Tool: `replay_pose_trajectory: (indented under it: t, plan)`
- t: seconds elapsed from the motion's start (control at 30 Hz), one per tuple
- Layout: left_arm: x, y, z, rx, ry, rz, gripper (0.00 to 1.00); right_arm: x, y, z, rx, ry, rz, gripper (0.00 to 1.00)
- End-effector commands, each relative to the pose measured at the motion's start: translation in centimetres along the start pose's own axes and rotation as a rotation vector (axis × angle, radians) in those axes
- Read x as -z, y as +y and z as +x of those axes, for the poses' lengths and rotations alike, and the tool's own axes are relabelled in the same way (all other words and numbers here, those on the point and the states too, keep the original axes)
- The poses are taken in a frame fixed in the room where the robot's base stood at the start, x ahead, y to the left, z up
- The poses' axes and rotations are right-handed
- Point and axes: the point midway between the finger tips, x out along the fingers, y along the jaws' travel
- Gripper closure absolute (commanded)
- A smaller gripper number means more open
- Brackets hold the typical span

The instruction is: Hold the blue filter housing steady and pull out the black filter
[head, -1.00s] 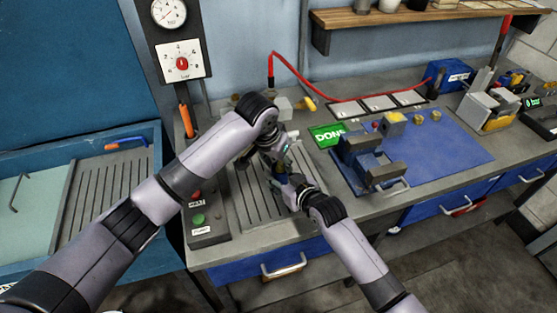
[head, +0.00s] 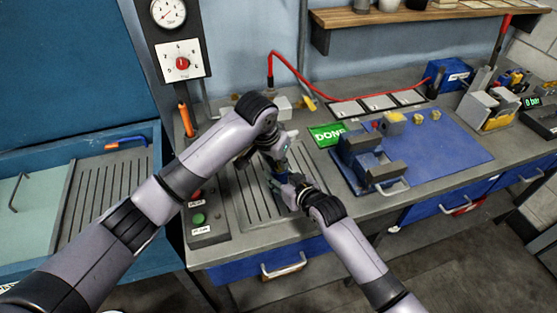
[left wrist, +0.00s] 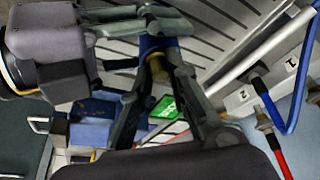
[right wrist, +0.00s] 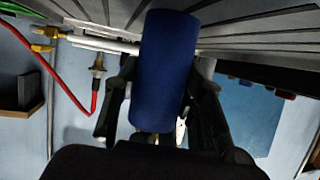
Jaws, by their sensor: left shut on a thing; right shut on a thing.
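The blue filter housing (right wrist: 165,75) is a smooth cylinder between the fingers of my right gripper (right wrist: 160,118) in the right wrist view. My right gripper is shut on it, and the housing also shows in the left wrist view (left wrist: 153,46). In the head view my right gripper (head: 284,184) is just below my left gripper (head: 277,161), over the grooved tray. My left gripper (left wrist: 158,98) is shut on a brass-coloured part (left wrist: 158,80) in line with the housing. I cannot make out the black filter; the fingers hide much of this spot.
The grooved drain tray (head: 252,213) lies below my grippers. A control box (head: 205,217) with red and green buttons stands at its left. A blue mat (head: 450,150) with a vise (head: 365,155) and a green DONE sign (head: 325,136) are at the right. A red hose (head: 310,75) runs behind.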

Motion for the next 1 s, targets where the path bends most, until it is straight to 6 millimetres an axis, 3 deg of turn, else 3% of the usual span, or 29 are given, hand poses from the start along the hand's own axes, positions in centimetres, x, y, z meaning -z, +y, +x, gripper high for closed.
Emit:
replay_pose_trajectory:
  t: [1.0]
  plan:
    - [0.5,0.0,-1.2,0.000,0.001,0.000,1.00,0.0,0.0,0.0,0.000,0.000,0.000,1.00]
